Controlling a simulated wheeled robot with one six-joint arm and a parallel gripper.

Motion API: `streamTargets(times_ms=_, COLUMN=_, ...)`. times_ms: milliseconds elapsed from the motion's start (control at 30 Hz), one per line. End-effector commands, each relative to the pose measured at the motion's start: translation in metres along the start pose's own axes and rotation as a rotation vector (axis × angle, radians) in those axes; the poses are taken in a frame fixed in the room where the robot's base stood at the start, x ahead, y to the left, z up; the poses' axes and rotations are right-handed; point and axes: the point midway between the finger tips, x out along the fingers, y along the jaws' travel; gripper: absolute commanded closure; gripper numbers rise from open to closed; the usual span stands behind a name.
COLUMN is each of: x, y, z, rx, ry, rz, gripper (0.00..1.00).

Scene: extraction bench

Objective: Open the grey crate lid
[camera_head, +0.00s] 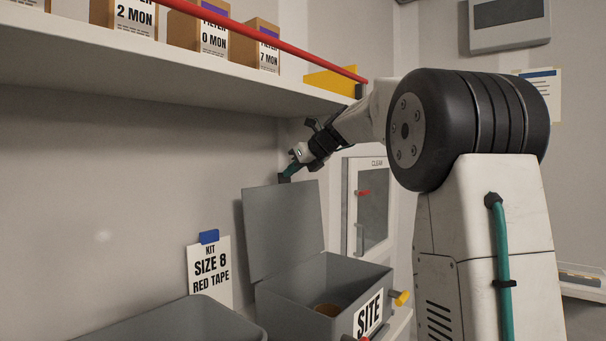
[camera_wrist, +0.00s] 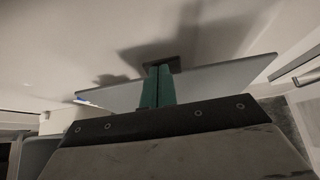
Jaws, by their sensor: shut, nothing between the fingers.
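The grey crate (camera_head: 292,318) stands on the bench with a "SITE" label on its side. Its grey lid (camera_head: 284,228) stands upright at the crate's back, near the wall, and the inside is exposed. A round tan thing (camera_head: 328,310) lies inside the crate. My gripper (camera_head: 287,174) is shut and empty at the top edge of the lid; I cannot tell whether it touches. In the wrist view its teal fingers (camera_wrist: 158,86) are together in front of a grey panel (camera_wrist: 222,82), which looks like the lid.
A shelf (camera_head: 200,68) with several boxes and a red rail (camera_head: 270,42) runs above. Another grey bin (camera_head: 190,322) stands left of the crate. A "SIZE 8 RED TAPE" card (camera_head: 210,268) hangs on the wall. A glazed cabinet (camera_head: 372,215) is behind, right. A yellow-ended part (camera_head: 401,298) sticks out beside the crate.

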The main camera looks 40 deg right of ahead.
Motion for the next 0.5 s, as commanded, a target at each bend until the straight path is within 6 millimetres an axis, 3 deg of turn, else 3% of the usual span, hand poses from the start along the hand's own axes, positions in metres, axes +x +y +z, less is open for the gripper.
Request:
streamTargets(times_ms=200, x=0.016, y=0.0, z=0.009, rx=0.0, ry=-0.001, rz=0.0, gripper=1.0)
streamTargets(times_ms=500, x=0.019, y=0.0, z=0.011, rx=0.0, ry=-0.001, rz=0.0, gripper=1.0)
